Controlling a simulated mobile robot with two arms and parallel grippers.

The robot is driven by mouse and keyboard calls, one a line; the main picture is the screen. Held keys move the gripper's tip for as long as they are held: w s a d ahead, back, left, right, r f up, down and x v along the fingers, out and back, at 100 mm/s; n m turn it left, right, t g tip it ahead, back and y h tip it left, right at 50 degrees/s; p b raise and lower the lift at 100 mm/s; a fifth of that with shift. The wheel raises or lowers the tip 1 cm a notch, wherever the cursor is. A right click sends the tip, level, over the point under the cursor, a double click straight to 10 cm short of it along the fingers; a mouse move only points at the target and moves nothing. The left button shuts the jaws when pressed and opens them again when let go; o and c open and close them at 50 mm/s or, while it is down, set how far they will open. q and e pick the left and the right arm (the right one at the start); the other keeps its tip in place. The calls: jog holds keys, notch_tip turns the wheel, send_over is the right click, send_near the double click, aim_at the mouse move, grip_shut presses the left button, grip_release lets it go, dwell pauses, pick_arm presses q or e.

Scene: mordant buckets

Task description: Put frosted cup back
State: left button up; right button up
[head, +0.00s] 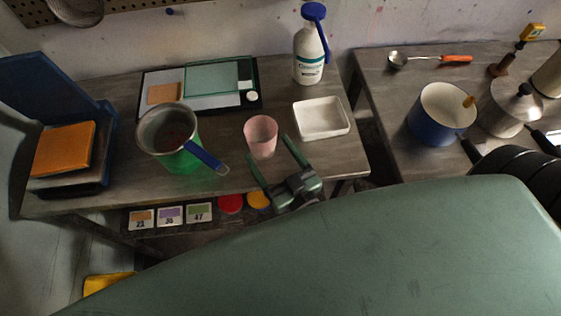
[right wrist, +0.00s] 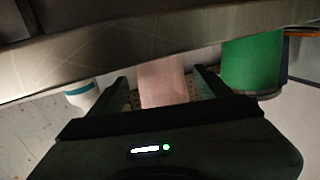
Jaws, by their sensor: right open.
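The frosted cup (head: 261,136) is pale pink and stands upright on the left grey table, near its front edge. My right gripper (head: 266,151) is open at the front of the cup, its fingers pointing toward it and its tips near the cup's two sides. In the right wrist view the cup (right wrist: 163,82) shows between the two spread fingers (right wrist: 166,84), with no clear contact. My left gripper is not in view.
A green pot (head: 180,158) with a steel strainer and blue handle stands left of the cup. A white tray (head: 321,119) lies to its right, with a white bottle (head: 309,60) behind. A framed board (head: 200,90) lies at the back. A blue pot (head: 440,114) stands on the right table.

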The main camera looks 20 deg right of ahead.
jog(key=s, duration=0.5)
jog(key=shift+d+b, duration=0.3)
jog(key=shift+b, duration=0.05)
